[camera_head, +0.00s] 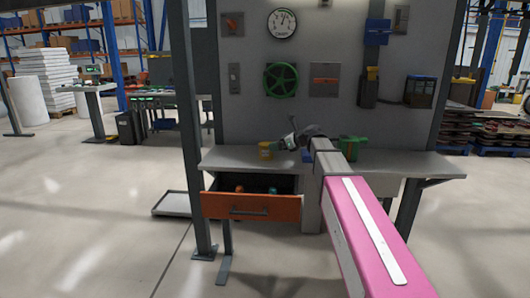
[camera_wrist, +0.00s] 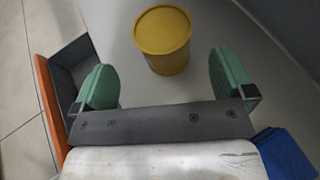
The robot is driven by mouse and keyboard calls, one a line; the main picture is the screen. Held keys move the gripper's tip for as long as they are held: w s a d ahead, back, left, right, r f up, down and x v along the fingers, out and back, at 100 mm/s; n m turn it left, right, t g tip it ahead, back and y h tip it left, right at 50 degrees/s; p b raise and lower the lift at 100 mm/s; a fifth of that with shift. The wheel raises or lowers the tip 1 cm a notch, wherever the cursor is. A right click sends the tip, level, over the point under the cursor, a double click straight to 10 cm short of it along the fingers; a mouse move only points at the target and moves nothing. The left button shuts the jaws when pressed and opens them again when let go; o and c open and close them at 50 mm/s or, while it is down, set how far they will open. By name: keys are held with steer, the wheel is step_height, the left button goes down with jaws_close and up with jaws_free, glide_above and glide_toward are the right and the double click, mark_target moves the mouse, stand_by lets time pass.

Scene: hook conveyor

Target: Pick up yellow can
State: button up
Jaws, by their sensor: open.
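The yellow can (camera_head: 265,150) stands upright on the grey workbench (camera_head: 228,158), left of my gripper in the head view. In the wrist view the yellow can (camera_wrist: 162,38) lies just beyond the fingertips, between the lines of the two green fingers. My gripper (camera_wrist: 165,82) is open and empty, and the can is apart from both fingers. In the head view my gripper (camera_head: 290,141) is small and partly hidden by my arm.
An orange drawer (camera_head: 250,206) stands open under the bench's left side, with small objects inside. A green object (camera_head: 353,148) sits on the bench to the right. A grey wall panel (camera_head: 335,110) with a green wheel (camera_head: 281,79) rises behind. A blue object (camera_wrist: 284,153) shows at lower right.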

mark_target(266, 146)
steer(key=x, duration=0.7)
steer(key=shift+w+a, duration=0.1)
steer(key=shift+w, duration=0.2)
steer(key=shift+c, duration=0.3)
steer(key=c, duration=1.1)
